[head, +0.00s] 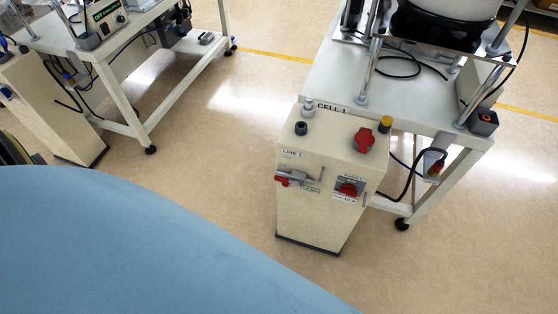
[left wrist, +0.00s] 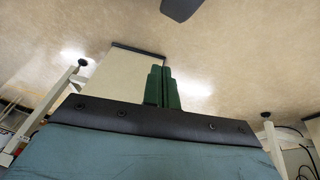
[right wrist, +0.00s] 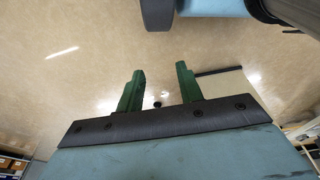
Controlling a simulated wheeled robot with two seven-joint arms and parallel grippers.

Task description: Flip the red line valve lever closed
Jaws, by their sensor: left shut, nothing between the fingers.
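The red line valve lever (head: 283,181) shows in the head view on the front face of the cream pedestal (head: 310,225), under the LINE 1 label. A grey valve body (head: 298,175) extends to its right. My left gripper (left wrist: 162,72) shows in the left wrist view with its green fingers together and nothing between them. My right gripper (right wrist: 159,78) shows in the right wrist view with its green fingers apart and empty. Neither gripper shows in the head view, and neither touches the lever.
A red rotary switch (head: 348,188) sits right of the lever. A red knob (head: 364,140) and a black button (head: 301,128) are on the pedestal top. A white table (head: 335,85) stands behind it. A second pedestal (head: 50,110) and table are at left. Floor in front is clear.

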